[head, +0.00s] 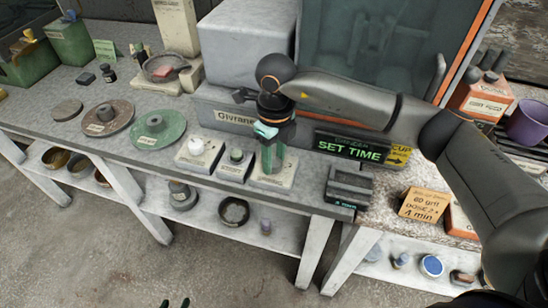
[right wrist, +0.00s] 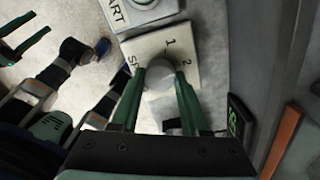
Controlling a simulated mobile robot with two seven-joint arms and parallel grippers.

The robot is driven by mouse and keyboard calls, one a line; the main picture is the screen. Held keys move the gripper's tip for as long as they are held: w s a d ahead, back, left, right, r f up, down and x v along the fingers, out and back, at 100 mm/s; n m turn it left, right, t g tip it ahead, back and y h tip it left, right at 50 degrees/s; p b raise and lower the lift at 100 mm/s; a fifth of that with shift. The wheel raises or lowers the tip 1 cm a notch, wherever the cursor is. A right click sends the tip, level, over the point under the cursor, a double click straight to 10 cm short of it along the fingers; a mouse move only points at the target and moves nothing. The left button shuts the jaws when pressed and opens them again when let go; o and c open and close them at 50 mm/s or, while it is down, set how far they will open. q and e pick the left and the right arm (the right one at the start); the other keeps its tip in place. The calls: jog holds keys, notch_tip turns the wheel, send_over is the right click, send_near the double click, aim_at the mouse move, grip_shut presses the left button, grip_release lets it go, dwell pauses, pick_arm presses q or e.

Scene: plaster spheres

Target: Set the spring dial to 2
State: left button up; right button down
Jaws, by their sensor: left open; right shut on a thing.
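The spring dial's pale plate (head: 272,180) is on the bench, rightmost of three control plates. In the right wrist view the plate (right wrist: 145,48) shows the marks 1 and 2 and part of a label starting "SP". Its round grey knob (right wrist: 160,76) is between the green fingers of my right gripper (right wrist: 162,80), which is shut on it. Which mark the knob points to cannot be told. In the head view my right gripper (head: 273,158) hides the knob. My left gripper (head: 175,303) is open at the bottom edge, away from the bench.
A "SET TIME" display (head: 350,146) and a dark box (head: 349,187) stand to the right. A grey machine (head: 245,45) stands behind.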

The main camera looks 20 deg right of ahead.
aim_at(275, 161)
jog(key=shift+m, duration=0.5)
jog(key=shift+c, duration=2)
grip_release()
notch_tip(275, 161, up, 13)
jog(key=shift+d+f+b, duration=0.15)
jog(key=shift+f+b, duration=0.05)
jog(key=shift+b, duration=0.2)
